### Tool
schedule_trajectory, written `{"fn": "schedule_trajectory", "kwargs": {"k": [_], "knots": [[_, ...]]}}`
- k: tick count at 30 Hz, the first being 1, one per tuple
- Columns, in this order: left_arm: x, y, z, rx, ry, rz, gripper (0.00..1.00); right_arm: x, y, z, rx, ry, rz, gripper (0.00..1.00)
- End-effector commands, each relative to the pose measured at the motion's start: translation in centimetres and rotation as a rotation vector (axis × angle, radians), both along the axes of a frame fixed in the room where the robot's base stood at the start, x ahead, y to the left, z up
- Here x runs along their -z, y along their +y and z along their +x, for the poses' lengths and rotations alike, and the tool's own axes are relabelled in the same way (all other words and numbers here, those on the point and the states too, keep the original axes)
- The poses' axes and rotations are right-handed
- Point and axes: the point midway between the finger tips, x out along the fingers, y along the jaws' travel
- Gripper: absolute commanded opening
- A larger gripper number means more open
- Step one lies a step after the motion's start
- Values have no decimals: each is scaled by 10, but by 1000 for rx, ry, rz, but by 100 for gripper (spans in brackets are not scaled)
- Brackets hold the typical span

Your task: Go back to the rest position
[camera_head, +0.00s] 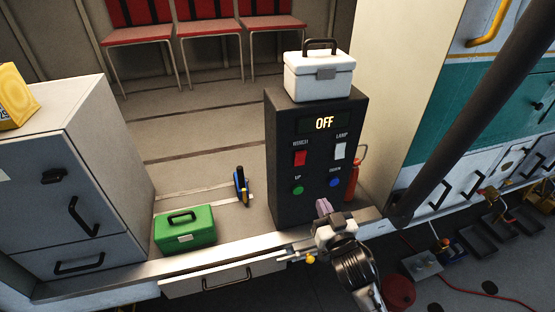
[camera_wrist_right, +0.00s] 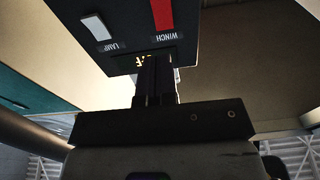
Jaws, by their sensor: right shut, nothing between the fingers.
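My right gripper (camera_head: 322,205) is in front of the lower part of the dark control box (camera_head: 309,205), with its fingers shut and nothing between them. In the right wrist view its shut fingers (camera_wrist_right: 157,72) point up at the box face and hide part of the display. The box display (camera_head: 324,123) reads OFF. Below it are a red WINCH switch (camera_head: 301,158), a white LAMP switch (camera_head: 340,151), a green UP button (camera_head: 298,190) and a blue DOWN button (camera_head: 335,183). I cannot tell whether the fingers touch the box. My left gripper is not in view.
A white case (camera_head: 319,77) stands on the box. A green toolbox (camera_head: 184,229) and a blue tool (camera_head: 241,186) are on the floor to its left. A grey cabinet (camera_head: 75,190) stands at left. A red extinguisher (camera_head: 354,175) is right of the box.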

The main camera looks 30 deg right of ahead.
Motion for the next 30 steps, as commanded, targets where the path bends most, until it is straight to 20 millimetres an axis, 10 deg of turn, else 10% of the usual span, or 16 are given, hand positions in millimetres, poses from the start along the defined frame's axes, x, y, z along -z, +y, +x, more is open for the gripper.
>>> {"fn": "schedule_trajectory", "kwargs": {"k": [8,19,30], "knots": [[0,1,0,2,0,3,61,4,-2,0,15,37,-42,0],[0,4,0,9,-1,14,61,65,10,-34,25,602,-84,0],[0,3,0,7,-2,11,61,154,103,-170,-266,1088,-33,0]]}}
